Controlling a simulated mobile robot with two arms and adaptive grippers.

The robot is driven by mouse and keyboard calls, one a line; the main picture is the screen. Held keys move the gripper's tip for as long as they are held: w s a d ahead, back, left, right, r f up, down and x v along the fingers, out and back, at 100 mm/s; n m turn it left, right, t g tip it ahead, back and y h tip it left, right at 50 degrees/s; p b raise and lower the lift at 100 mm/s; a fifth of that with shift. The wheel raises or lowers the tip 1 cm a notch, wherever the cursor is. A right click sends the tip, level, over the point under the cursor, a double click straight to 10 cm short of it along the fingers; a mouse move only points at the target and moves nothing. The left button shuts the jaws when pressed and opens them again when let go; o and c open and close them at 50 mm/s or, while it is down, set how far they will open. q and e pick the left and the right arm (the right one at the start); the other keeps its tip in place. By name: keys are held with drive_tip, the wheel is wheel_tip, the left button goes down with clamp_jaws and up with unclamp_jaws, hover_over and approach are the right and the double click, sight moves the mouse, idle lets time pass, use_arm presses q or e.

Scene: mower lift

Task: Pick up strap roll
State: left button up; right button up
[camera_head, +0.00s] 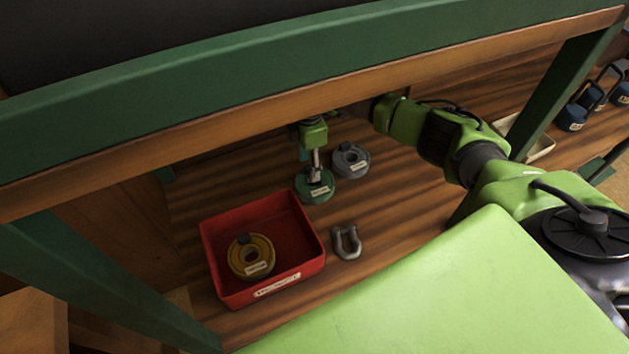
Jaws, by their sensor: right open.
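A green strap roll (315,191) with a white label lies on the wooden shelf. My right gripper (316,178) reaches down from above at this roll, with its fingers open at the roll's upper part; whether they touch it I cannot tell. A grey roll (351,162) lies just to the right and slightly behind. A yellow roll (250,258) lies inside a red bin (285,202) to the lower left. All three rolls bear labels, too small to read. My left gripper is out of view.
A grey shackle (346,243) lies right of the red bin. A green and wooden beam (330,70) crosses above the shelf, close over my right arm. Blue objects with dark handles (572,118) and a pale tray (538,148) stand at the right. Some shelf beyond the shackle is bare.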

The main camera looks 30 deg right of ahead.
drive_tip(key=shift+f, duration=1.35)
clamp_jaws()
drive_tip(key=shift+r, duration=0.1)
